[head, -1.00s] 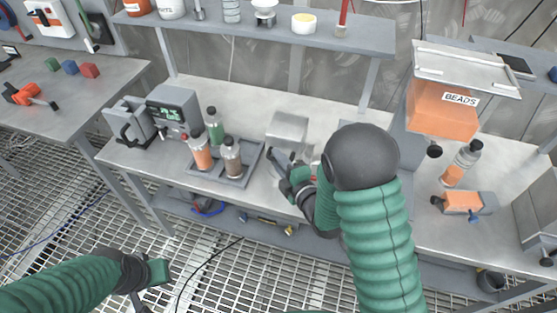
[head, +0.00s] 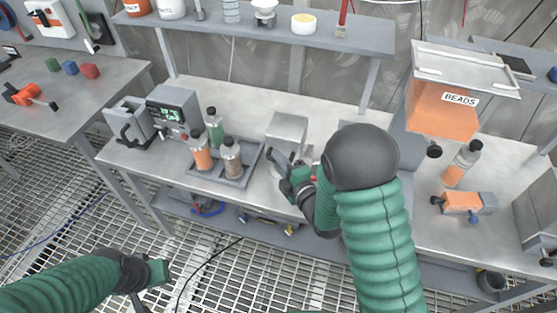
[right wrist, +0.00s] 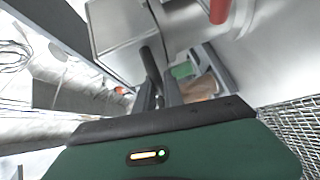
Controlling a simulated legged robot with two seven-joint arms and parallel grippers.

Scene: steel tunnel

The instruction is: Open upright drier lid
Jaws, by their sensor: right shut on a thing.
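A small grey metal box (head: 288,130), which I take to be the drier, stands on the middle bench behind my right gripper (head: 283,167). In the right wrist view the box's grey panel (right wrist: 123,38) is close ahead, with a dark bar-like handle (right wrist: 152,62) at its edge. The right gripper's dark fingers (right wrist: 158,92) are shut at this handle; the exact contact is partly hidden. My right forearm and hand hide part of the box's surroundings. My left gripper (head: 152,285) hangs low over the grated floor, away from the bench; its fingers are unclear.
A grey tray (head: 235,178) with bottles (head: 201,151) stands just left of the box. A device with a display (head: 172,112) is farther left. An orange BEADS bin (head: 442,107) stands at the right. A shelf (head: 250,32) runs above the back. Bench behind the box is clear.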

